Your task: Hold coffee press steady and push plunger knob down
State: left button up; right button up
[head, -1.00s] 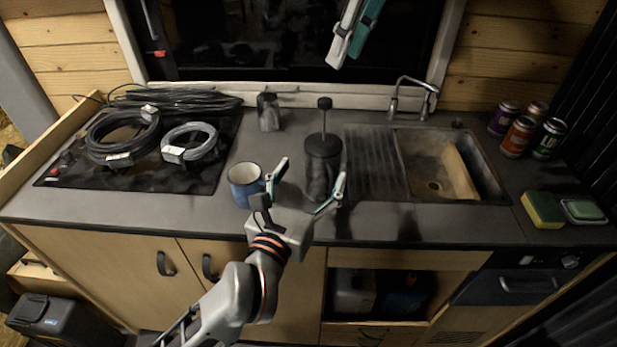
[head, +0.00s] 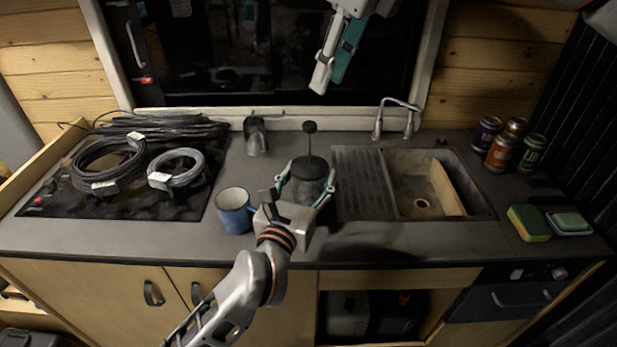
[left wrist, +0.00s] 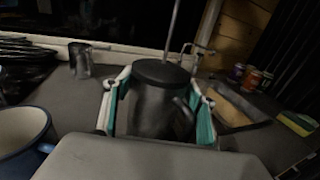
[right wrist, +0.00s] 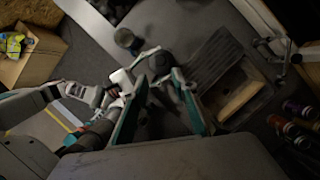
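The dark coffee press (head: 311,170) stands upright on the counter, its plunger rod raised and its black knob (head: 310,127) well above the lid. My left gripper (head: 310,174) has one finger on each side of the press and appears shut on it. The left wrist view shows the press (left wrist: 158,100) between the fingers, with the knob out of frame. My right gripper (head: 331,84) hangs above and behind the press, clear of the knob. In the right wrist view its fingers (right wrist: 160,80) are apart and empty, with the press beyond them.
A blue mug (head: 235,212) stands close left of the press and my left gripper. A metal pot (head: 255,136) is behind it. The sink (head: 425,205) and drainboard lie right, with a faucet (head: 392,118). Coiled cables (head: 108,168) lie on the stove at left.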

pick_arm(q)
jog(key=c, duration=0.8)
pick_arm(e)
jog(key=shift+c, duration=0.4)
pick_arm(q)
jog(key=shift+c, duration=0.2)
pick_arm(e)
jog(key=c, duration=0.7)
grip_shut()
jog(key=a+m, duration=0.1)
jog(key=m, duration=0.9)
jog(key=w+f+m+y, duration=0.1)
jog(key=m, duration=0.9)
jog(key=w+a+f+m, duration=0.1)
jog(key=m, duration=0.9)
jog(key=shift+a+m+y, duration=0.3)
jog(key=shift+a+m, duration=0.05)
jog(key=shift+m, duration=0.05)
jog(key=m, duration=0.3)
jog(key=shift+w+a+f+m+t, duration=0.1)
jog(key=shift+w+m+t, duration=0.05)
jog(key=shift+m+t, duration=0.2)
jog(key=shift+f+m, duration=0.25)
jog(key=shift+f, duration=2.25)
